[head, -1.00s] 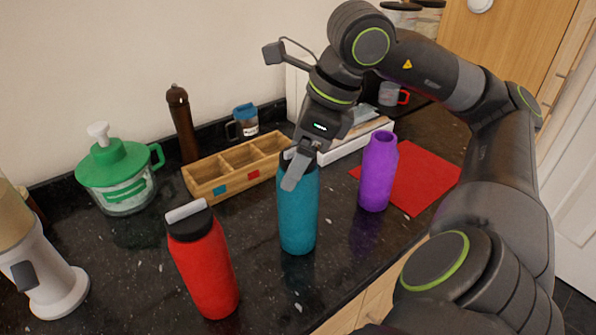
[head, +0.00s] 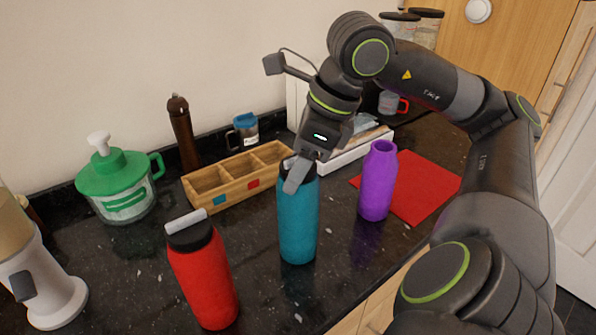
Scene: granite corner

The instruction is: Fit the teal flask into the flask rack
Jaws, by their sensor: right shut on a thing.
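The teal flask (head: 298,228) stands upright on the dark counter in the middle of the head view. My right gripper (head: 296,176) comes down on it from above and is shut on its top; the fingers and wrist hide part of the cap. The flask rack (head: 230,200), a wooden box with three compartments, lies behind and to the left of the flask. Its visible compartments look empty, and its front carries a teal tag and a red tag. My left gripper is out of view.
A green-lidded jar (head: 122,190), brown mill (head: 183,135) and blue-lidded mug (head: 246,130) stand behind. A white box (head: 350,152) lies right of the rack.

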